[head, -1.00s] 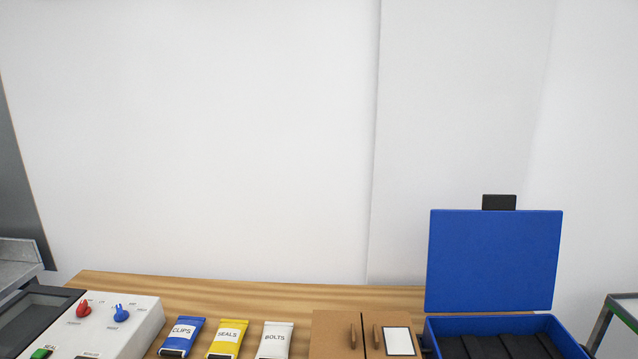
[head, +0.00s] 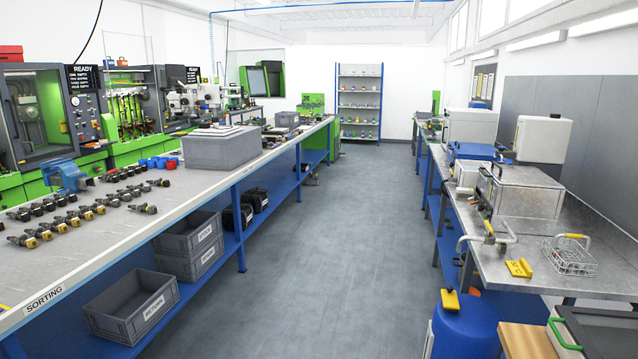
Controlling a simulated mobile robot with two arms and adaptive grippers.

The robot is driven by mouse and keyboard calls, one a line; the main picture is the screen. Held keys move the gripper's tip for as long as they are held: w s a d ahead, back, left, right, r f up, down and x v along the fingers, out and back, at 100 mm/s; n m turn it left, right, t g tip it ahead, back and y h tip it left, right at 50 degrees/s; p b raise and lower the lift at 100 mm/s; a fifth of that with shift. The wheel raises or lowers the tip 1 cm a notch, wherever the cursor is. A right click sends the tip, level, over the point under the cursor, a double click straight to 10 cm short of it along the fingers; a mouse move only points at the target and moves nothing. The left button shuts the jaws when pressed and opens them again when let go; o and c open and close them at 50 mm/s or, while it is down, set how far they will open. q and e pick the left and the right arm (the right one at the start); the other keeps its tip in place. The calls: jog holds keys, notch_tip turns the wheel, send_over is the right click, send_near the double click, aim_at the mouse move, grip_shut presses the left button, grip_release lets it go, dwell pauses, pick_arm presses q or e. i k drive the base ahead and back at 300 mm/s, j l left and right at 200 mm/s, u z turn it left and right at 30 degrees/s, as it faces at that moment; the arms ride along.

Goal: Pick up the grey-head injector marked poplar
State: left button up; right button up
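Rows of several injectors lie on the long grey sorting bench (head: 115,238) at the left of the head view. The nearer injectors (head: 58,225) have yellowish or tan bodies with dark ends. The farther ones (head: 125,174) look dark, some perhaps with grey heads. Their markings are too small to read, so I cannot tell which one is marked poplar. Neither of my grippers is in view.
A grey bin (head: 222,152) and a blue vise (head: 65,177) stand on the sorting bench. Labelled crates (head: 130,308) sit on its lower shelf. The aisle floor (head: 320,230) is clear. A steel bench (head: 530,240) with a wire basket (head: 570,258) lines the right side.

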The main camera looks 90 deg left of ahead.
aim_at(116, 202)
jog(key=u, duration=4)
jog(key=k+z, duration=0.15)
jog(key=z, duration=5.45)
jog(key=u, duration=5.2)
